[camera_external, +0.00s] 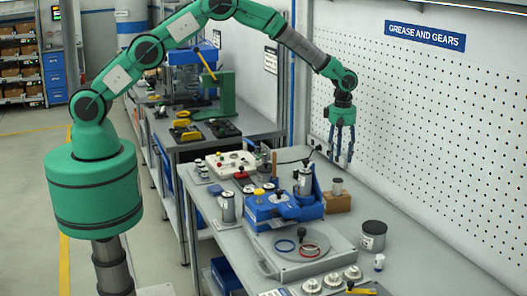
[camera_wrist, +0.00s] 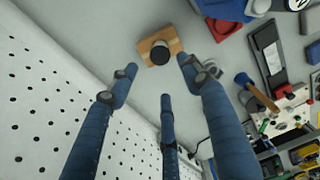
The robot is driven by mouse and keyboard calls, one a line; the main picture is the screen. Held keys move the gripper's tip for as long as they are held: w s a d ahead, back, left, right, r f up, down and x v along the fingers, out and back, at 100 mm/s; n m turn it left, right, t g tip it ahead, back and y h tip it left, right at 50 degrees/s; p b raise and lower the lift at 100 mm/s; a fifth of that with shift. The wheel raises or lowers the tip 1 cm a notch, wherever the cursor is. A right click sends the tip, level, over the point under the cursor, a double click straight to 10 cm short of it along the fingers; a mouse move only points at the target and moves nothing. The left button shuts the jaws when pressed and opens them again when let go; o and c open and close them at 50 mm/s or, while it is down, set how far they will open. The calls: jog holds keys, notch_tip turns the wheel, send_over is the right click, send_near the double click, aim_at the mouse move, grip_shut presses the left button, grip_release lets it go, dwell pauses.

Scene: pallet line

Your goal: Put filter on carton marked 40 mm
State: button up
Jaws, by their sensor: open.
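A small brown carton (camera_external: 337,203) stands on the workbench near the pegboard wall; it also shows at the top of the wrist view (camera_wrist: 174,37). A short grey cylinder with a dark round top (camera_external: 337,186), possibly the filter, appears to sit on the carton; its top shows in the wrist view (camera_wrist: 160,54). No 40 mm marking is readable. My gripper (camera_external: 341,152) hangs above the bench with its blue fingers spread, open and empty. In the wrist view my gripper (camera_wrist: 160,78) has the carton and cylinder beyond its fingertips, well apart from them.
A blue fixture (camera_external: 290,208) with a metal cylinder stands left of the carton. A grey plate (camera_external: 302,262) carries rings. The pegboard wall (camera_external: 430,125) is close to my gripper.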

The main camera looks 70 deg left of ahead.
jog(key=s+a+r+m+t, duration=0.1)
jog(key=s+a+r+m, duration=0.2)
jog(key=s+a+r, duration=0.55)
jog(key=s+a+r+m+t, duration=0.1)
jog(key=s+r+m, duration=0.3)
jog(key=r, duration=1)
jog(key=s+a+r+m+t, duration=0.1)
jog(key=s+a+r, duration=0.3)
jog(key=s+r, duration=0.55)
jog(key=s+a+r+m+t, duration=0.1)
jog(key=s+a+r+m, duration=0.25)
jog(key=s, duration=0.55)
jog(key=s+a+r+m, duration=0.25)
jog(key=s+r, duration=0.25)
jog(key=s, duration=0.3)
jog(key=s+a+f+m+t, duration=0.1)
jog(key=s+a+f+m, duration=0.2)
jog(key=s, duration=1.3)
jog(key=shift+s+a+m+t, duration=0.2)
jog(key=shift+s+m+t, duration=0.15)
jog(key=shift+m, duration=0.55)
jog(key=shift+f, duration=0.15)
